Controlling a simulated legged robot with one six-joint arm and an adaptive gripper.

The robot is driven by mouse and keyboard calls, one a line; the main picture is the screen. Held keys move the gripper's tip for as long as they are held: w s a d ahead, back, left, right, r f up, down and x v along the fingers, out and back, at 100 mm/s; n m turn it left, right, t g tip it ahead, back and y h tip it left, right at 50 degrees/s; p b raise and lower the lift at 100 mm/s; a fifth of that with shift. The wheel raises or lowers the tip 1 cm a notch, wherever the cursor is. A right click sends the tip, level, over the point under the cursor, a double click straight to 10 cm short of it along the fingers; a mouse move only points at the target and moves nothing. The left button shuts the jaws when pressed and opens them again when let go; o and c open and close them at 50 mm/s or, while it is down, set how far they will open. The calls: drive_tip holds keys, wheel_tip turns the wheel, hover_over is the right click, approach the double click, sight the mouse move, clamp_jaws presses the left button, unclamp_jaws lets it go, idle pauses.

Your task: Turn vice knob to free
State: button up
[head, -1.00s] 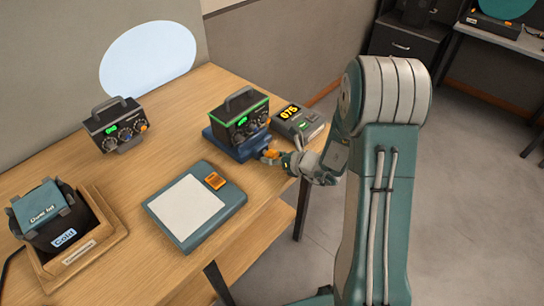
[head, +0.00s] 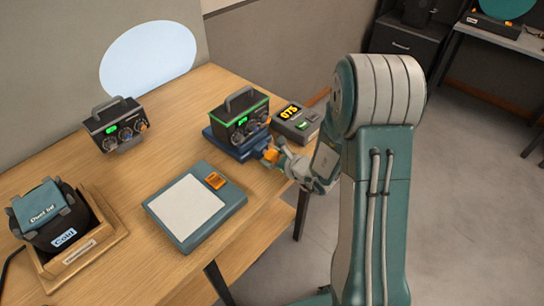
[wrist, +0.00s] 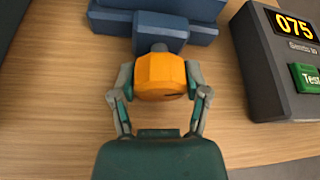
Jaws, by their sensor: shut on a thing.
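The blue vice (head: 236,146) stands on the wooden table and carries a dark box with knobs, a handle and a green-lit edge (head: 240,115). The orange vice knob (head: 271,155) sticks out of its front. In the wrist view the orange knob (wrist: 160,77) sits on a grey shaft in front of the blue vice body (wrist: 158,30). My gripper (wrist: 160,92) is shut on the knob, with one finger on each side. A dark line marks the knob's lower right face. In the head view my gripper (head: 278,157) partly hides the knob.
A grey unit reading 075 (head: 296,122) with a green Test button stands just right of the vice. A flat teal pad (head: 232,203) lies in front. A second knobbed box (head: 118,130) and a wooden tray (head: 110,235) are to the left.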

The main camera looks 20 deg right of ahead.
idle(0.3)
drive_tip(key=o, duration=1.1)
drive_tip(key=shift+o, duration=0.2)
drive_tip(key=shift+s, duration=0.1)
drive_tip(key=v, duration=1.1)
drive_tip(key=shift+s+d, duration=0.2)
drive_tip(key=shift+s, duration=0.15)
drive_tip(key=shift+r, duration=0.1)
